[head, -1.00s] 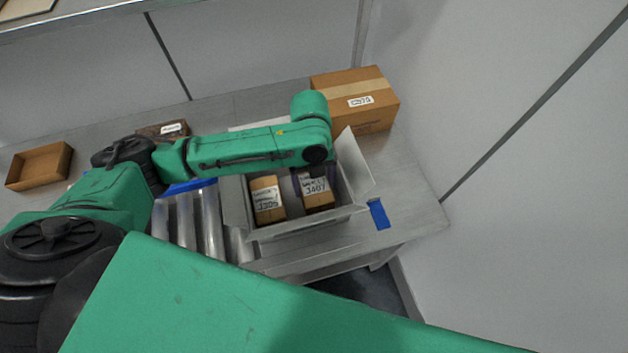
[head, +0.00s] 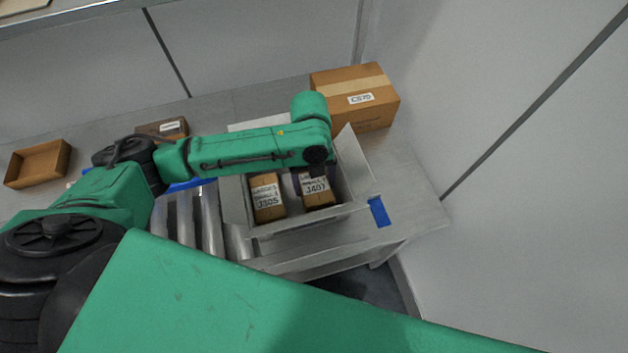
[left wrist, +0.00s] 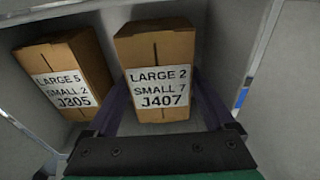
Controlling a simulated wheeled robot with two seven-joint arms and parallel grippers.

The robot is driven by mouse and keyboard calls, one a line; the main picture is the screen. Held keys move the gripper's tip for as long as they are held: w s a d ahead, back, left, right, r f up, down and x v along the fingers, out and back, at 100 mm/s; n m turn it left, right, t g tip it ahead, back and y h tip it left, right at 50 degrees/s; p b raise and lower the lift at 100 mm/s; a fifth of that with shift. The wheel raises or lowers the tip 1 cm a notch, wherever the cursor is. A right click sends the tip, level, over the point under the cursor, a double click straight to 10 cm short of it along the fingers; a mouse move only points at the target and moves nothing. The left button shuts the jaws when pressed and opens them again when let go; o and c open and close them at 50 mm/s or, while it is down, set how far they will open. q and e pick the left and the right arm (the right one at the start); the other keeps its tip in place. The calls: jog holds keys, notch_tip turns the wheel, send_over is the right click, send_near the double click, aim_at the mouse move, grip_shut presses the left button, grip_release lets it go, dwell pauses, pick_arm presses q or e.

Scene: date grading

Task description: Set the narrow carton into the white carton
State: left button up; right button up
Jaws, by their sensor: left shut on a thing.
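The white carton (head: 305,223) stands open on the bench with its flaps folded out. Inside it on the right is a narrow brown carton labelled J407 (head: 319,200), which also shows in the left wrist view (left wrist: 158,48). My left gripper (left wrist: 162,100) reaches down into the white carton, its purple fingers on either side of the J407 carton, shut on it. Whether that carton touches the floor is hard to tell. Another brown carton, labelled J305 (head: 267,200), stands beside it on the left, with a gap between. My right gripper is out of view.
A larger taped brown box (head: 360,98) stands behind the white carton at right. An open brown tray (head: 38,165) and a dark brown box (head: 163,128) are at the left. Metal rollers (head: 200,220) lie left of the white carton. A blue patch (head: 379,212) marks the bench to its right.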

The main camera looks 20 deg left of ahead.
pick_arm(q)
jog(key=shift+f, duration=0.45)
dwell(0.3)
jog(key=o, duration=1.3)
notch_tip(320, 180, up, 12)
jog(key=p, duration=1.2)
jog(key=shift+p, duration=0.35)
